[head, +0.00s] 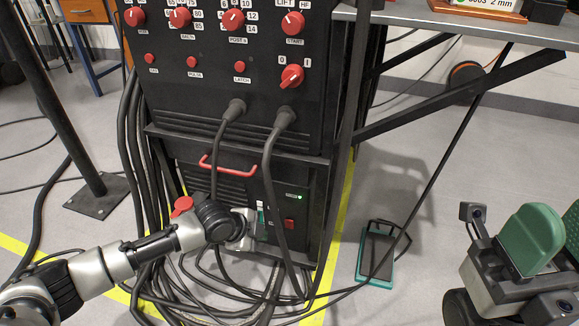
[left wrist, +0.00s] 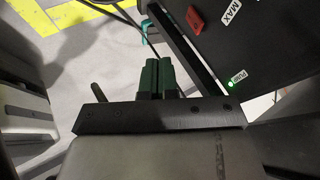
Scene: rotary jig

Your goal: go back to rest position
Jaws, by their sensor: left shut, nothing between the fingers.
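My left gripper (head: 262,222) is in front of the lower black unit, close to its front face, beside the red rocker switch (head: 289,224). In the left wrist view its two green fingers (left wrist: 157,78) are together with nothing between them. That view also shows the red switch (left wrist: 194,20) and a lit green lamp (left wrist: 232,84) on the dark panel to the right of the fingers. My right gripper (head: 553,240) is at the lower right edge of the head view, away from the machine. Its green pads are partly cut off, so its opening is unclear.
The black machine (head: 240,95) carries red knobs, with thick cables hanging from it and coiled on the floor. A red handle (head: 228,166) crosses the lower unit. A green foot pedal (head: 378,254) lies to the right. A metal table (head: 470,24) stands at the upper right.

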